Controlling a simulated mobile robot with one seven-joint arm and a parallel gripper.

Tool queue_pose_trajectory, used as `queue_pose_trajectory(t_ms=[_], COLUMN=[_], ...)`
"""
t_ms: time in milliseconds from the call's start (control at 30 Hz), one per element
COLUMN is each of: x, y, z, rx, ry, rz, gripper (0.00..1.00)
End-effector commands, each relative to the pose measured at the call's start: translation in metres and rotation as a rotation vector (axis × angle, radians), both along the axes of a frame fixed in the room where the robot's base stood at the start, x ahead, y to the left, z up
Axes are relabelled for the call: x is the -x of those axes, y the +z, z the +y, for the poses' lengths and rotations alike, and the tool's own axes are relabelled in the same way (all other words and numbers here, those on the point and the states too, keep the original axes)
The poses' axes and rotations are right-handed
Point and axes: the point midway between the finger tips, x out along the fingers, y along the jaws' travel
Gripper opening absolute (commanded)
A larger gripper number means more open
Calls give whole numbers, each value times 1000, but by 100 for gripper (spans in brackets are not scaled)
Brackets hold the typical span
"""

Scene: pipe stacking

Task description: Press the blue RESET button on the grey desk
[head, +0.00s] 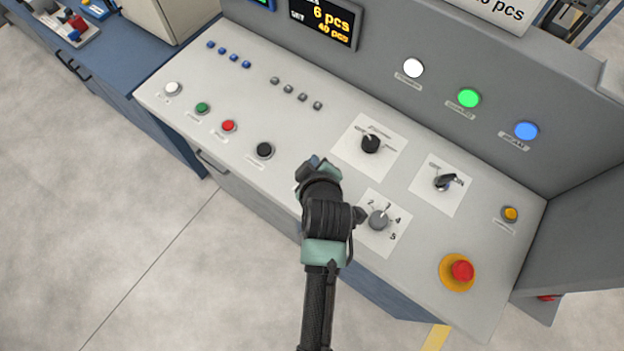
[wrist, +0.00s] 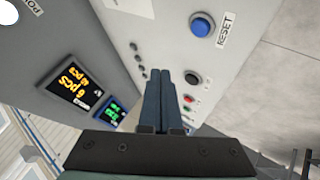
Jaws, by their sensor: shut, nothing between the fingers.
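The blue RESET button (wrist: 202,25) shows in the wrist view near the top, in a round collar beside its RESET label. It sits on the grey desk (head: 330,115), which fills the middle of the head view. My gripper (wrist: 178,72) is shut and empty, its two dark blue fingers side by side. In the wrist view the fingertips lie below and left of the button, apart from it in the picture. In the head view my gripper (head: 317,164) is over the desk's front half, and I cannot make out the button there. The height above the desk is hard to tell.
A black button (head: 264,150), a red button (head: 228,126) and a green button (head: 202,108) are left of my gripper. A black rotary knob (head: 371,143) and a grey knob (head: 379,218) are close on its right. A red emergency stop (head: 462,270) stands at front right.

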Motion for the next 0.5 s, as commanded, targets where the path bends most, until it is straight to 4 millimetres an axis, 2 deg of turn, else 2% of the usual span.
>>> queue_pose_trajectory(t_ms=[33, 300, 500], x=[0, 0, 0], y=[-11, -51, -72], z=[0, -1, 0], rx=[0, 0, 0], ry=[0, -1, 0], rz=[0, 1, 0], gripper=[0, 0, 0])
